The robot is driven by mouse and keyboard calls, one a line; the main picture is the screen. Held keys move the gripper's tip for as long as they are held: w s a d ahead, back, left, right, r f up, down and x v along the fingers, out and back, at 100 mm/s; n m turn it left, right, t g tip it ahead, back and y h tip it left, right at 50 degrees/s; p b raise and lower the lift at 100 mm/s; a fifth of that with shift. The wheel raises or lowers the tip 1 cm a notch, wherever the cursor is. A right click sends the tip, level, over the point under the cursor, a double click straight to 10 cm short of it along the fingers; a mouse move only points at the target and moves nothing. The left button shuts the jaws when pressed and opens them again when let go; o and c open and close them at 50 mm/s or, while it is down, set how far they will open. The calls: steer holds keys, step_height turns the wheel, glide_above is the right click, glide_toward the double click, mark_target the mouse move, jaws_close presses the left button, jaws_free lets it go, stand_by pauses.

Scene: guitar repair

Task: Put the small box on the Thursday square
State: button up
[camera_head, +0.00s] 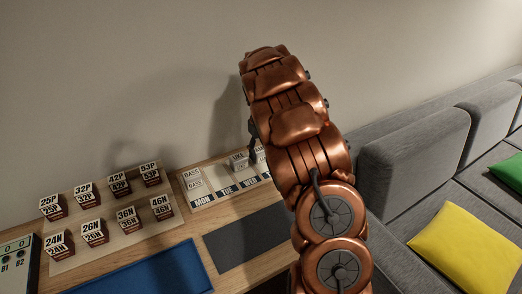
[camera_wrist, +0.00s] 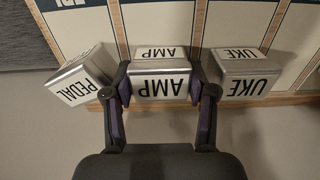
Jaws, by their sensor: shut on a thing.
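My gripper (camera_wrist: 160,92) is shut on a silver-grey box marked AMP (camera_wrist: 165,52) in the wrist view, one finger on each side. I cannot tell whether that box is lifted. A box marked PEDAL (camera_wrist: 78,80) sits turned at an angle to its left, and one marked UKE (camera_wrist: 243,75) to its right, close to the finger. The day board (camera_head: 213,204) shows MON, TUE and WED labels in the head view. My arm covers its right part, so the Thursday square cannot be made out there. Pale board squares (camera_wrist: 238,22) show at the top of the wrist view, their day names unreadable.
Several labelled boxes stand on a pale board (camera_head: 115,240) further left. A blue mat (camera_head: 150,272) and a dark grey mat (camera_head: 245,240) lie in front. A grey sofa (camera_head: 410,150) is at right.

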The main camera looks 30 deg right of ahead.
mark_target(261, 149)
steer(key=o, duration=1)
steer(key=shift+w+r, duration=0.1)
steer(key=shift+r, duration=0.55)
step_height(261, 149, up, 11)
steer(key=shift+r+b, duration=0.1)
steer(key=shift+b, duration=0.7)
steer(key=s+a+g, duration=0.1)
steer(key=s+a, duration=0.9)
steer(key=s, duration=0.3)
steer(key=s+a, duration=1)
steer(key=s, duration=0.4)
steer(key=shift+n+g, duration=0.4)
steer(key=shift+n, duration=0.1)
steer(key=s+a+f, duration=0.1)
steer(key=s, duration=0.2)
steer(key=s+a+f, duration=0.1)
steer(key=s+f, duration=0.1)
steer(key=s, duration=0.2)
steer(key=s+a+f, duration=0.2)
steer(key=s, duration=0.2)
steer(key=shift+f, duration=0.1)
